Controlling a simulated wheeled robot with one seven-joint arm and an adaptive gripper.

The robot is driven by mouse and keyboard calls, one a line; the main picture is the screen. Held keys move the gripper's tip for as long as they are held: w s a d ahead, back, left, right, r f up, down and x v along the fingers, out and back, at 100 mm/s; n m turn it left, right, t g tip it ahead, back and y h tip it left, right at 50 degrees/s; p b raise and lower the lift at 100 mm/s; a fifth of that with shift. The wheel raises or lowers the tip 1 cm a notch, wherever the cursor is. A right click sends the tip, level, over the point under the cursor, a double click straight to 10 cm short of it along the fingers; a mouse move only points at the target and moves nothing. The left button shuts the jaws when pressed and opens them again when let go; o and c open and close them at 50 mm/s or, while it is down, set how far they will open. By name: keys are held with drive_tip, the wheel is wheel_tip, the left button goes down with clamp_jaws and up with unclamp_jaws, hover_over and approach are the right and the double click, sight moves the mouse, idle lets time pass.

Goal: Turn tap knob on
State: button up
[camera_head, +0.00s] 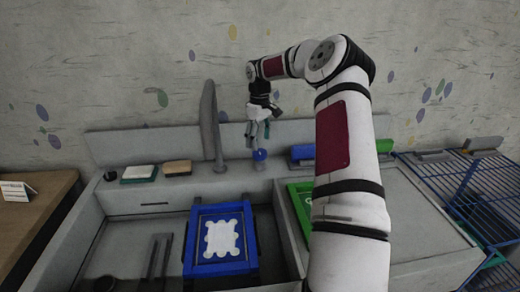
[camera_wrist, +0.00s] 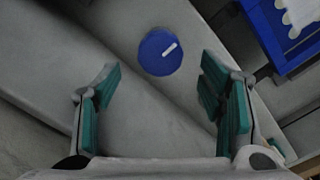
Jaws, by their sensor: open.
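The tap knob (camera_head: 260,155) is a small blue round knob on the ledge behind the sink, just right of the tall grey tap (camera_head: 211,125). In the wrist view the knob (camera_wrist: 160,52) shows as a blue disc with a short white mark, ahead of and between the fingers. My gripper (camera_head: 258,132) hangs just above the knob in the head view. In the wrist view my gripper (camera_wrist: 165,95) has its green finger pads apart, with nothing between them. I see a gap between the pads and the knob.
A blue-framed screen (camera_head: 222,240) lies in the sink area, and its corner shows in the wrist view (camera_wrist: 290,25). A green frame (camera_head: 300,205) is to the right. Sponges (camera_head: 140,173) lie left of the tap. A blue wire rack (camera_head: 480,190) stands at right.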

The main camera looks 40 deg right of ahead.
sight(260, 151)
drive_tip(key=shift+f, duration=2.4)
drive_tip(key=c, duration=1.2)
